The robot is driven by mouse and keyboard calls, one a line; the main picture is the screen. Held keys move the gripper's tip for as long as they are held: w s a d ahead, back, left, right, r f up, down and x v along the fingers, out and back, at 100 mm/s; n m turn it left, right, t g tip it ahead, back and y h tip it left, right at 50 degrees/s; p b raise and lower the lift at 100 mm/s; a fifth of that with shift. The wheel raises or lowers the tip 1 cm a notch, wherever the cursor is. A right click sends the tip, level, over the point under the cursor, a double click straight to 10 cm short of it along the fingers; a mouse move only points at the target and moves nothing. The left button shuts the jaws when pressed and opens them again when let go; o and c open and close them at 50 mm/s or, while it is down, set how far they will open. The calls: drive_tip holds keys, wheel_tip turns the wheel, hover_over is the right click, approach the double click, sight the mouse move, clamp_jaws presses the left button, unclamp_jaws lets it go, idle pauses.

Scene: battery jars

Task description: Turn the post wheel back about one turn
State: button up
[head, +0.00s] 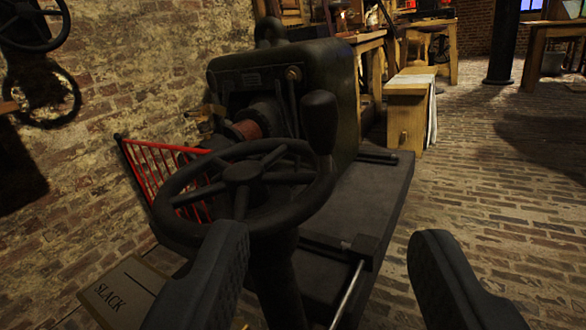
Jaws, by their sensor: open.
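The post wheel is a dark, spoked handwheel (242,172) on a thick dark post (275,275), left of centre in the head view. My gripper (335,270) is open and empty, with its two dark fingers reaching up from the bottom edge. The left finger's tip overlaps the near rim of the wheel in the picture; I cannot tell whether it touches. The right finger is clear of the wheel, over the floor to the right. The lower post is partly hidden behind the left finger.
A dark machine (335,85) on a flat bed (350,200) stands behind the wheel. A red rail (165,165) and a board marked SLACK (115,290) are at left. Two wall wheels (42,95) hang on the brick wall. Brick floor (490,190) is open at right.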

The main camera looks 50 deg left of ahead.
sight(321, 122)
drive_tip(key=x, duration=1.7)
drive_tip(key=shift+w+a+f, duration=0.15)
clamp_jaws()
